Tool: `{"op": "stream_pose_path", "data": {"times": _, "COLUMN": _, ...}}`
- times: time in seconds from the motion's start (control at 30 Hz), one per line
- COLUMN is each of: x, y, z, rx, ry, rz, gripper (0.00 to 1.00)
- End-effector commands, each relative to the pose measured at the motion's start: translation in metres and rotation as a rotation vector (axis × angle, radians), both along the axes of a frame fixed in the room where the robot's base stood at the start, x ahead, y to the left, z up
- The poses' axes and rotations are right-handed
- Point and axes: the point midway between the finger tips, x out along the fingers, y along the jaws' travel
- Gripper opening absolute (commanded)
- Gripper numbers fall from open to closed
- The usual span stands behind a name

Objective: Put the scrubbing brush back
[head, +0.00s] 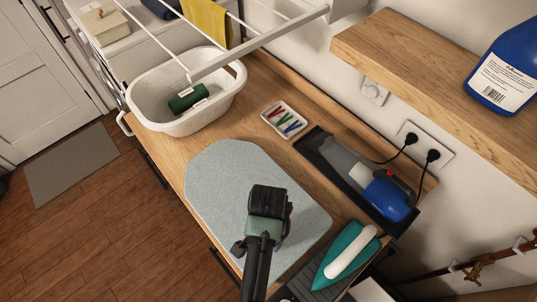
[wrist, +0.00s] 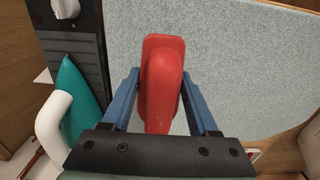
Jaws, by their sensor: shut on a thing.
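A red object with a rounded handle, which looks like the scrubbing brush (wrist: 163,65), is between the two blue fingers of my gripper (wrist: 160,92) in the wrist view. My gripper is shut on it. Its bristles are hidden from this side. In the head view my gripper (head: 268,203) is over the grey ironing pad (head: 225,170), and its body hides most of the brush; only a little red shows at its right edge. I cannot tell the exact height above the pad.
A teal iron (head: 335,262) stands at the front right. A blue handheld vacuum (head: 388,198) lies in a dark tray behind. A small white tray (head: 268,117) holds coloured pegs. A white basket (head: 143,98) holds a green roll. A drying rack (head: 262,45) and wooden shelf (head: 440,75) overhang.

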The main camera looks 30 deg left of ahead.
Motion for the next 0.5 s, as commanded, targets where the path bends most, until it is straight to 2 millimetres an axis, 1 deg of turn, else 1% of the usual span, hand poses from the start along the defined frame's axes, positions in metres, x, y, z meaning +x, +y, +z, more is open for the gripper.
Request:
{"op": "stream_pose_path", "data": {"times": 0.1, "x": -0.001, "y": 0.000, "z": -0.017, "rx": -0.001, "ry": 0.004, "rz": 0.000, "gripper": 0.08}}
{"op": "stream_pose_path", "data": {"times": 0.2, "x": 0.000, "y": 0.000, "z": -0.025, "rx": -0.001, "ry": 0.001, "rz": 0.000, "gripper": 0.08}}
{"op": "stream_pose_path", "data": {"times": 0.5, "x": 0.000, "y": 0.000, "z": -0.028, "rx": 0.001, "ry": 0.000, "rz": 0.000, "gripper": 0.08}}
